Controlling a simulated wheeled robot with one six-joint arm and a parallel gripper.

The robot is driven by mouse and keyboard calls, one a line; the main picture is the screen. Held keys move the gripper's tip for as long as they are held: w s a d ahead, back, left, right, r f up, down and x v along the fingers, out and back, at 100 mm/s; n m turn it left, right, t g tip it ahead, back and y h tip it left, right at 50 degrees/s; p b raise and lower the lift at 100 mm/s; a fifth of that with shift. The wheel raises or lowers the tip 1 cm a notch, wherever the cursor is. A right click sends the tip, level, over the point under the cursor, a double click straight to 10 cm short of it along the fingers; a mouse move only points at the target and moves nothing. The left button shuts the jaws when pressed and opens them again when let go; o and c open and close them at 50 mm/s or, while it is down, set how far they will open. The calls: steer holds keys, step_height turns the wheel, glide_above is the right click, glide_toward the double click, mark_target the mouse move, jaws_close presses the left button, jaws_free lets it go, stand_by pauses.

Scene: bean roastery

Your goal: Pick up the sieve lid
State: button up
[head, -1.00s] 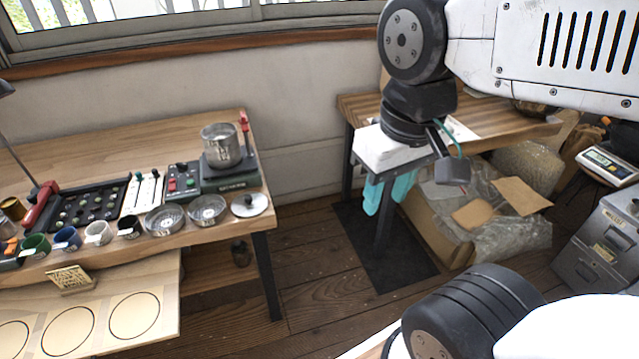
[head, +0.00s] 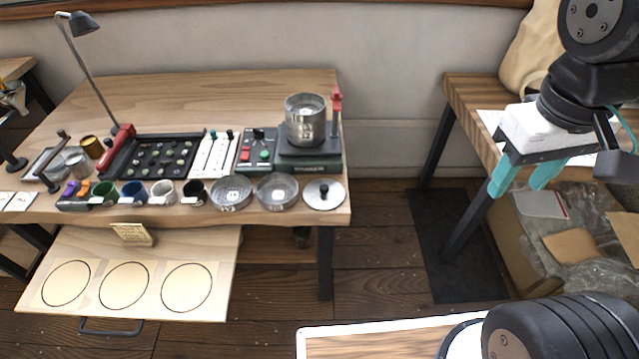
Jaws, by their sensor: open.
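The sieve lid (head: 324,194) is a small round silver disc with a black knob. It lies near the front right corner of the wooden table (head: 240,90), to the right of two round metal mesh sieves (head: 277,191) (head: 231,192). My gripper (head: 527,178) has teal fingers that are spread apart, with nothing between them. It hangs well to the right of the lid, in front of the second table.
A metal pot (head: 305,119) stands on a dark green device (head: 310,155) behind the lid. Several small cups (head: 163,191) line the front edge. A pulled-out board (head: 125,275) with round recesses juts out below. A box with clear wrap (head: 560,240) sits at right.

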steer(key=w+d+f+n+g+h, duration=0.1)
steer(key=w+d+f+n+h, duration=0.1)
steer(key=w+n+h, duration=0.15)
steer(key=n+t+h, duration=0.6)
steer(key=n+t, duration=0.2)
steer(key=n, duration=1)
glide_above(323, 189)
steer(key=s+d, duration=0.5)
steer(key=d, duration=0.4)
step_height(323, 189, down, 16)
steer(key=a+f+n+t+y, duration=0.1)
steer(key=a+f+n, duration=0.1)
steer(key=a+f, duration=0.1)
steer(key=a+f+n+t+y, duration=0.2)
steer(key=a+f+n, duration=0.1)
steer(key=a+f, duration=0.1)
steer(key=a+f+n+t+y, duration=0.1)
steer(key=a+f+n, duration=0.2)
steer(key=a, duration=0.1)
steer(key=shift+s+a+f+t+y, duration=0.25)
steer(key=shift+s+a+f+t, duration=0.05)
steer(key=shift+f, duration=0.05)
steer(key=shift+w+f+n, duration=0.1)
steer(key=shift+f+n, duration=0.2)
steer(key=shift+n, duration=0.05)
steer(key=x, duration=0.7)
steer(key=shift+w+f, duration=0.1)
steer(key=shift+w, duration=0.05)
jaws_close()
